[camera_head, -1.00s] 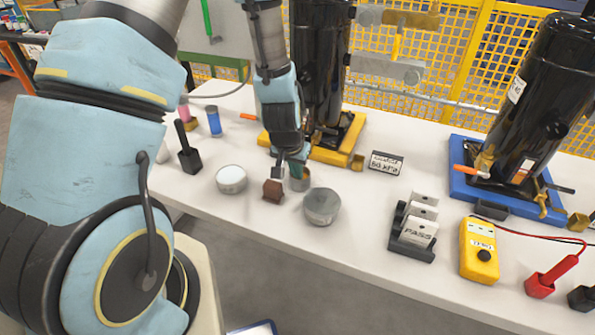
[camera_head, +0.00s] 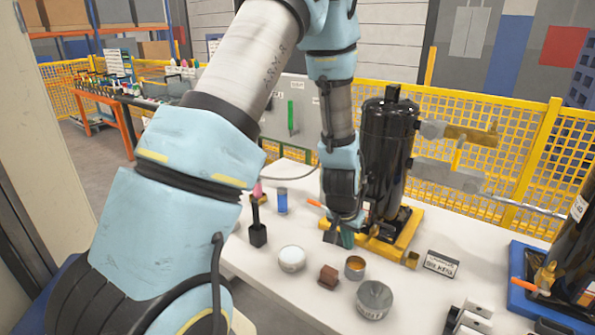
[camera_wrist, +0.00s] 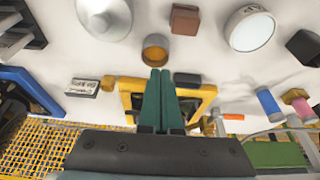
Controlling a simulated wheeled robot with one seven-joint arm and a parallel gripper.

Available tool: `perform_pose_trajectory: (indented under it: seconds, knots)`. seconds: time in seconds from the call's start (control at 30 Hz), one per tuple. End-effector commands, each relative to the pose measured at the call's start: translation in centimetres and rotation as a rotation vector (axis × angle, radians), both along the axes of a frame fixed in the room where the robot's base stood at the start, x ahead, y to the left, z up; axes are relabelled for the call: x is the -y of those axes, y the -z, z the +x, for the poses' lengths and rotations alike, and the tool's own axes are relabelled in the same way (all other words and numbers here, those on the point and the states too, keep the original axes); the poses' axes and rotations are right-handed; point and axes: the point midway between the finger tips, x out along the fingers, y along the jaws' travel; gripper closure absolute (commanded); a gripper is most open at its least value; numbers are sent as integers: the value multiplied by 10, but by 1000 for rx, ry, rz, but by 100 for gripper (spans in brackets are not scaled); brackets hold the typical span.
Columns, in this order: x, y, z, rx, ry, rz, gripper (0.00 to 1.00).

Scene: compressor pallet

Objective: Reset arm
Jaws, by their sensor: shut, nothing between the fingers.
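My gripper (camera_head: 346,238) hangs above the white table, just in front of the left black compressor (camera_head: 388,150). In the wrist view its two green fingers (camera_wrist: 162,76) are together with nothing between them. The compressor stands upright on a yellow pallet (camera_head: 365,243). A small brass-coloured ring or cup (camera_head: 355,267) sits on the table just below and right of the fingers, apart from them. It also shows ahead of the fingertips in the wrist view (camera_wrist: 155,53). My arm reaches across the picture from the lower left.
Near the gripper are a brown block (camera_head: 328,277), a white-topped round tin (camera_head: 291,258), a grey tin (camera_head: 374,299) and a label stand (camera_head: 440,263). A black-handled tool (camera_head: 257,230) and blue cylinder (camera_head: 282,201) stand left. A blue pallet (camera_head: 524,306) holds another compressor. Yellow mesh fencing (camera_head: 485,170) runs behind.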

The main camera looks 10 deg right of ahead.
Motion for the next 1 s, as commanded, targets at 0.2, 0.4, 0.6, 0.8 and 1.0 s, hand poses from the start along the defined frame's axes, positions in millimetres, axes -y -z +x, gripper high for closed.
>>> perform_pose_trajectory:
  seconds: [0.2, 0.4, 0.6, 0.8, 1.0]
  knots:
    - [-90, -65, 17, -46, -194, 12, 100]
    - [-192, -122, -6, -114, -425, 45, 100]
    - [-251, -150, -40, -160, -582, 69, 100]
    - [-266, -156, -52, -177, -627, 79, 100]
    - [-265, -156, -52, -177, -626, 78, 100]
